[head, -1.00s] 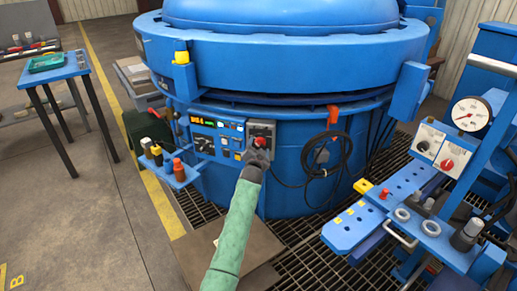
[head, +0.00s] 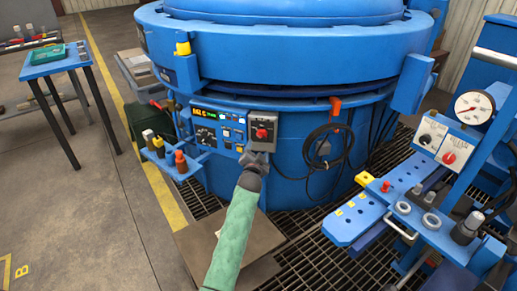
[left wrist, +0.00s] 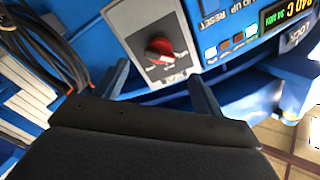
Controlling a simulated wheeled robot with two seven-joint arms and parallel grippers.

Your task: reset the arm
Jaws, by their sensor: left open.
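My left gripper (head: 257,158) is in front of the furnace's control panel, just below a grey switch box with a red knob (head: 261,133). In the left wrist view the gripper's two fingers (left wrist: 158,74) stand apart with nothing between them. The red knob (left wrist: 159,51) shows beyond the fingertips, apart from them. My left arm, in a green sleeve, reaches up from the bottom of the head view. My right gripper is not in view.
The blue furnace (head: 290,48) fills the back. A lit display (head: 205,114) is left of the knob. A cable coil (head: 328,147) hangs to the right. A small shelf (head: 180,170) juts out at left, and a blue bench (head: 355,222) stands at right.

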